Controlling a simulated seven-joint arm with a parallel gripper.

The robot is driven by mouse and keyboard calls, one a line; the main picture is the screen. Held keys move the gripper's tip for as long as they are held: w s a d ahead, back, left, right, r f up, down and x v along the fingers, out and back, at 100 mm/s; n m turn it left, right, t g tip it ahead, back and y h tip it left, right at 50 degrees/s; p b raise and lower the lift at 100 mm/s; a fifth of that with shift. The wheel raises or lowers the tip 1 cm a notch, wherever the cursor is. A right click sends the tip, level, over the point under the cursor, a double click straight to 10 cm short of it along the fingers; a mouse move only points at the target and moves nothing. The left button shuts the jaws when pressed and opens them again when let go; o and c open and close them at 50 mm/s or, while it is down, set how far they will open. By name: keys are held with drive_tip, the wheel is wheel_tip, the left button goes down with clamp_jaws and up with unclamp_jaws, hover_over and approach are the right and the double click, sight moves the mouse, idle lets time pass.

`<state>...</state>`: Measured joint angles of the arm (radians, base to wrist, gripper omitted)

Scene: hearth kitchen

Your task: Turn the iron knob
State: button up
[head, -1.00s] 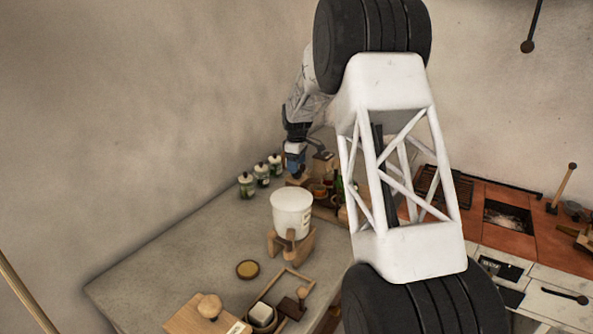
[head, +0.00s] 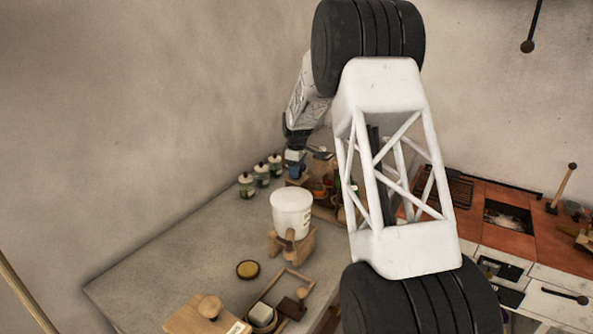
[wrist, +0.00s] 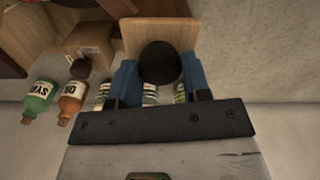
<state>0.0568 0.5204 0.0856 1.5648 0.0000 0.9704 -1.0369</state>
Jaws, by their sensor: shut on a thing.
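In the wrist view, the dark round iron knob (wrist: 160,63) sits in front of a light wooden board (wrist: 131,38). My gripper (wrist: 160,80) has its two blue fingers on either side of the knob and is shut on it. In the head view, my gripper (head: 296,169) is low at the back of the grey counter, beside the row of jars. The knob cannot be made out there. My large white and black arm links cover much of the middle of that view.
Jars (head: 262,174) stand left of my gripper. A white bucket (head: 291,212) on a wooden stand is in front. A green bottle (wrist: 41,96) and an orange bottle (wrist: 72,100) lie to the left in the wrist view. The counter's left part (head: 175,262) is mostly clear.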

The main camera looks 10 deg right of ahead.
drive_tip(key=shift+m, duration=0.3)
drive_tip(key=m, duration=1.7)
idle(0.3)
idle(0.4)
drive_tip(key=o, duration=0.9)
drive_tip(key=shift+r, duration=0.1)
